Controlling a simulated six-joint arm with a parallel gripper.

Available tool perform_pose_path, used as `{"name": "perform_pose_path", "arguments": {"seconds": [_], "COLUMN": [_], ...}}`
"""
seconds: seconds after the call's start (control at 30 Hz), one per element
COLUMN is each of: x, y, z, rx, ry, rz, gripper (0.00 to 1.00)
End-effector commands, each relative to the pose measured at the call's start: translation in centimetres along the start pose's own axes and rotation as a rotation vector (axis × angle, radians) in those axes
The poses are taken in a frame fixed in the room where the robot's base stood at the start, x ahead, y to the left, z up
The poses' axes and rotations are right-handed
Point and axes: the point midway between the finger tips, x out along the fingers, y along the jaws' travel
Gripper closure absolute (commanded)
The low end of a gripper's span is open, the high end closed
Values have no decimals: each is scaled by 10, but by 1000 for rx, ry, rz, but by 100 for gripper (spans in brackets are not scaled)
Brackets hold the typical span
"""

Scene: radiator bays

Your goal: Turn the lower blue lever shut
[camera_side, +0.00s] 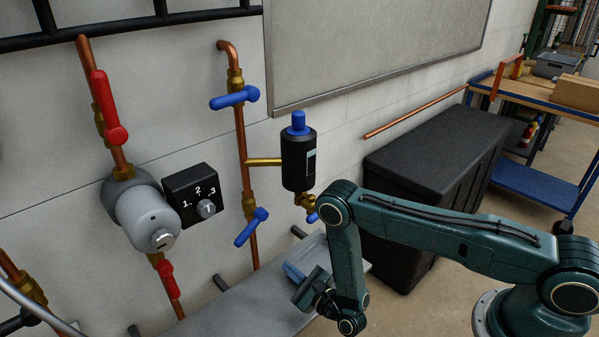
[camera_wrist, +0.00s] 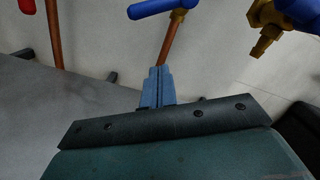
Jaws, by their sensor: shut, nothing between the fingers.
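The lower blue lever (camera_side: 252,227) sits on a brass valve on the vertical copper pipe (camera_side: 241,145). Its handle slants down to the left in the side view. It also shows at the top edge of the wrist view (camera_wrist: 158,8), partly cut off, lying across the pipe. My gripper (camera_side: 292,271) is below and to the right of this lever in the side view, apart from it. In the wrist view its blue fingers (camera_wrist: 158,72) are together and empty, pointing towards the pipe below the lever.
An upper blue lever (camera_side: 234,98) crosses the same pipe higher up. A black cylinder (camera_side: 298,158) branches off right, with a brass drain (camera_side: 305,200) below it. A grey shelf (camera_side: 235,308) runs beneath. A black chest (camera_side: 440,165) stands right. Red levers and a grey valve head (camera_side: 146,214) are left.

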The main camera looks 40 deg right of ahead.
Motion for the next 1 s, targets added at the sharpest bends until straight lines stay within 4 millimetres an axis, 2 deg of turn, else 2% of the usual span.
{"name": "perform_pose_path", "arguments": {"seconds": [0.27,0.8,1.0], "x": [11,76,86], "y": [0,-1,0], "z": [0,0,-1], "rx": [2,2,1], "ry": [0,-1,3], "rz": [-2,-1,-2], "gripper": [100,100,100]}}
